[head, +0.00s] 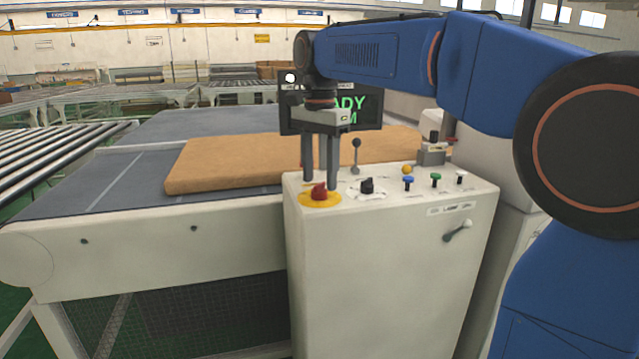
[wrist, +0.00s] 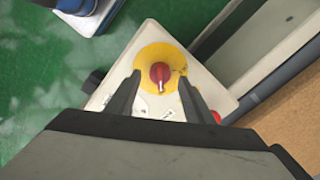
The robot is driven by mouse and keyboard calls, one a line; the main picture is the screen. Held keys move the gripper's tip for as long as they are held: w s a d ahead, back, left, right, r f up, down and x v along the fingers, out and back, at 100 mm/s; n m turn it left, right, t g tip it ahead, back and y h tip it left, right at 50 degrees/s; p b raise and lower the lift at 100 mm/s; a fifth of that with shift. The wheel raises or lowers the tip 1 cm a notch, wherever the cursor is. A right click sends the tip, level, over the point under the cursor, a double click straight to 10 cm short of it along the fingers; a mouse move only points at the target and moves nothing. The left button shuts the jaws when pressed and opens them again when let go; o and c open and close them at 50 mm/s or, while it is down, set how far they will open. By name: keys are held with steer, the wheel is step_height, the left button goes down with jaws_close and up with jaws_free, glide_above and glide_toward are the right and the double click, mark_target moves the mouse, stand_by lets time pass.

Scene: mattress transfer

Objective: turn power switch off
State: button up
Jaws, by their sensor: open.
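A red rotary switch (head: 319,192) on a yellow round plate (head: 309,200) sits at the left front of the control cabinet's top. In the wrist view the red switch (wrist: 160,74) has a pale pointer mark toward the bottom of the picture. My gripper (head: 320,181) points down at the switch and is open. In the wrist view its two dark fingertips (wrist: 160,80) lie to the left and right of the switch with gaps on both sides. I cannot tell the exact height of the tips above the plate. No label by the switch is readable.
The white cabinet (head: 380,280) also carries a black knob (head: 367,186), a lever (head: 356,155), several coloured buttons (head: 436,180) and a front handle (head: 457,231). A dark screen (head: 365,107) stands behind my gripper. A tan mattress (head: 230,165) lies on the conveyor (head: 90,180) to the left.

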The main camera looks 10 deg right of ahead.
mark_target(319, 191)
steer(key=shift+f, duration=1.3)
steer(key=c, duration=1.1)
steer(key=shift+o, duration=0.2)
